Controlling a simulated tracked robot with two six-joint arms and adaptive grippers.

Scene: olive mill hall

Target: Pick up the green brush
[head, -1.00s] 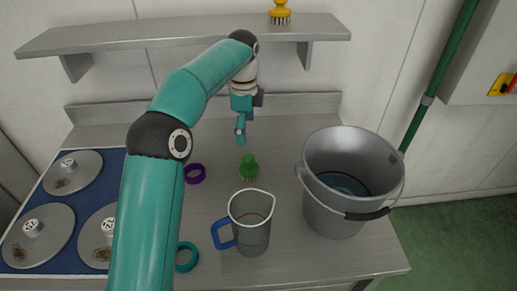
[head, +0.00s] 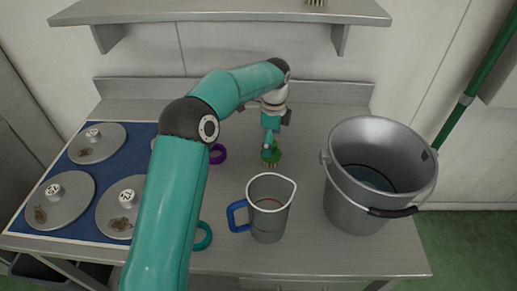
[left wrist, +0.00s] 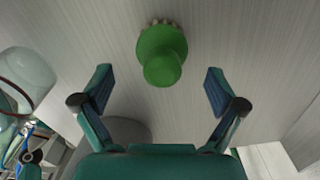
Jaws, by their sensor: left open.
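The green brush (head: 272,155) stands on the grey metal worktop, bristles down, behind the clear jug. In the left wrist view the green brush (left wrist: 163,54) shows between and beyond the two fingertips, apart from both. My left gripper (head: 270,140) is just above the brush and partly covers it in the head view. In the left wrist view my left gripper (left wrist: 159,85) has its fingers spread wide with nothing between them touching. My right gripper is in neither view.
The clear jug (head: 268,212) with a blue handle stands in front of the brush. A metal bucket (head: 345,195) stands to the right. A purple ring (head: 218,154) and a teal ring (head: 203,236) lie left. A shelf (head: 220,12) hangs above the back.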

